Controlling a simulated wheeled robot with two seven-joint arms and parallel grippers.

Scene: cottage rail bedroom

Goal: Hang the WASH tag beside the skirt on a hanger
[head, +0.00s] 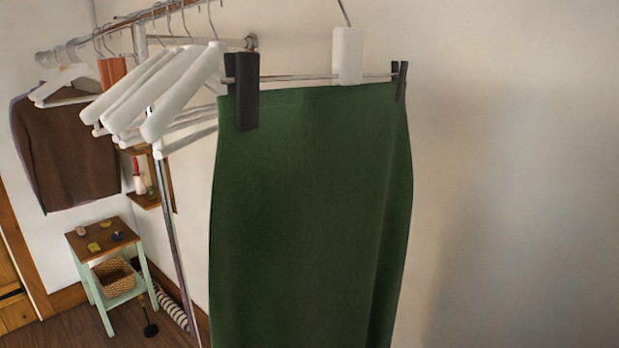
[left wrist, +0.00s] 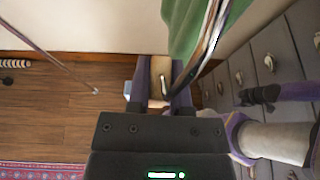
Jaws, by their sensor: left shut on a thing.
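The green skirt (head: 310,200) hangs from a clip hanger, held by dark clips (head: 243,92) at its top corners. A white block (head: 347,55) sits at the middle of the hanger bar below its hook. The skirt's edge also shows in the left wrist view (left wrist: 192,25). There my left gripper (left wrist: 164,88) is shut on a tan, flat piece (left wrist: 160,72), which may be the WASH tag; no lettering is readable. The gripper is not visible in the head view, and neither is my right gripper.
White hangers (head: 165,90) crowd the rail left of the skirt, with an orange divider (head: 112,70) and a brown sweater (head: 70,145) further left. A small table (head: 82,252) stands below. A chrome pole (left wrist: 208,45) passes close to my left gripper. Wall at right is bare.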

